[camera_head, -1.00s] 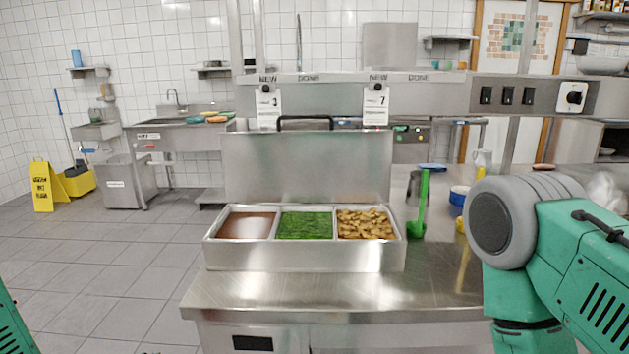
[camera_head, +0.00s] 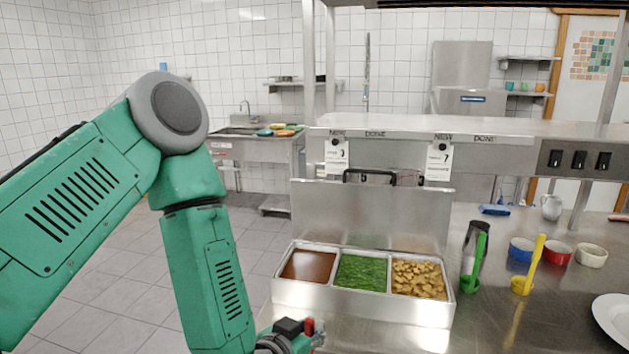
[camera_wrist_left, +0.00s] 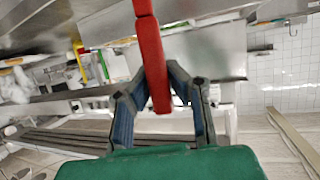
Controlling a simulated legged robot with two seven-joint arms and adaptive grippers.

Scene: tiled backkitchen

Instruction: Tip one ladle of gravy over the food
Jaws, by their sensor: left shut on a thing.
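My left gripper (camera_head: 292,340) is low at the bottom edge of the head view, near the front left corner of the food well. In the left wrist view the left gripper (camera_wrist_left: 160,98) has its blue fingers shut on a red handle (camera_wrist_left: 150,45), likely a ladle's. A bit of the red handle (camera_head: 310,327) shows in the head view; its bowl cannot be made out. The brown gravy (camera_head: 308,265) fills the left pan of the well. A white plate (camera_head: 617,312) is cut off at the right edge; no food shows on its visible part. My right gripper is out of view.
Green food (camera_head: 361,272) and golden chunks (camera_head: 418,278) fill the other pans. To their right stand a green ladle (camera_head: 476,266) by a dark cylinder, a yellow ladle (camera_head: 530,268), and blue (camera_head: 521,249), red (camera_head: 557,252) and white (camera_head: 592,256) bowls. A steel shelf (camera_head: 480,140) hangs above.

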